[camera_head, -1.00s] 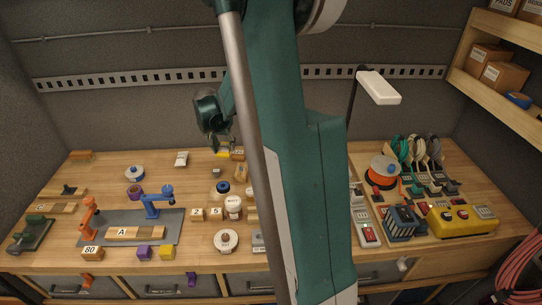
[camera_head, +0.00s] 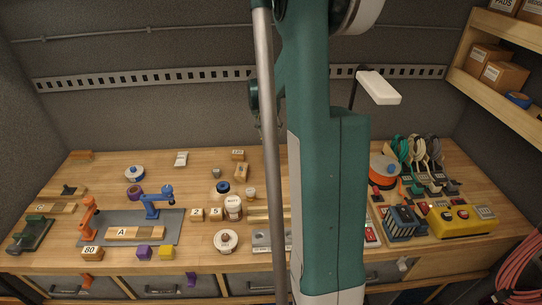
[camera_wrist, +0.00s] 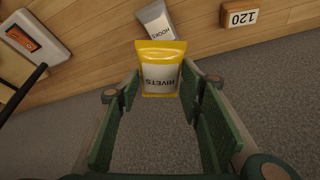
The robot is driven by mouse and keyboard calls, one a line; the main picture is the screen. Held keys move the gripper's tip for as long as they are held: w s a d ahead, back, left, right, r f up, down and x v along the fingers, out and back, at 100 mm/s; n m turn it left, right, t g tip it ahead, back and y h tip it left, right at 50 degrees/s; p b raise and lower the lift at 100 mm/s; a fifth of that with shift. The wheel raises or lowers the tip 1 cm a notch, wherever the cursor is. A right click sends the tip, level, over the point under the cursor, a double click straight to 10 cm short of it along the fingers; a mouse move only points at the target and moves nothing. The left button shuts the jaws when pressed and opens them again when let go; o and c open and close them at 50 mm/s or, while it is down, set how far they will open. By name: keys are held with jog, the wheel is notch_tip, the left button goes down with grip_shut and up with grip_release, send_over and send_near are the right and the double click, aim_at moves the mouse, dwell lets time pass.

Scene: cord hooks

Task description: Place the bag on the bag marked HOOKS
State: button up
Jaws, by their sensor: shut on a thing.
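The yellow bag with a white label reading RIVETS (camera_wrist: 161,72) is between the fingertips of my gripper (camera_wrist: 160,90) in the wrist view. The fingers are shut on it, and its label appears upside down. In the head view my arm hides the fingertips and the yellow bag.
A wooden block marked 120 (camera_wrist: 240,18) lies near the HOOKS bag; it also shows in the head view (camera_head: 238,155). A white item with an orange panel (camera_wrist: 24,38) is at the wrist view's left. A lamp (camera_head: 379,87) stands at the back right. Bench around the HOOKS bag is clear.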

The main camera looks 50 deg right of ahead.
jog(key=shift+f, duration=0.1)
dwell(0.3)
send_over(272, 153)
jog(key=a, duration=0.2)
jog(key=shift+s+d+f, duration=0.1)
jog(key=shift+s+f, duration=0.05)
jog(key=shift+f, duration=1.25)
jog(key=shift+s+d+f, duration=0.1)
jog(key=shift+s+f, duration=0.05)
jog(key=shift+f, duration=1.25)
jog(key=shift+f, duration=2.1)
jog(key=shift+f, duration=0.1)
jog(key=o, duration=0.5)
jog(key=shift+f, duration=0.1)
jog(key=o, duration=0.4)
jog(key=shift+o, duration=0.2)
jog(key=shift+r, duration=0.2)
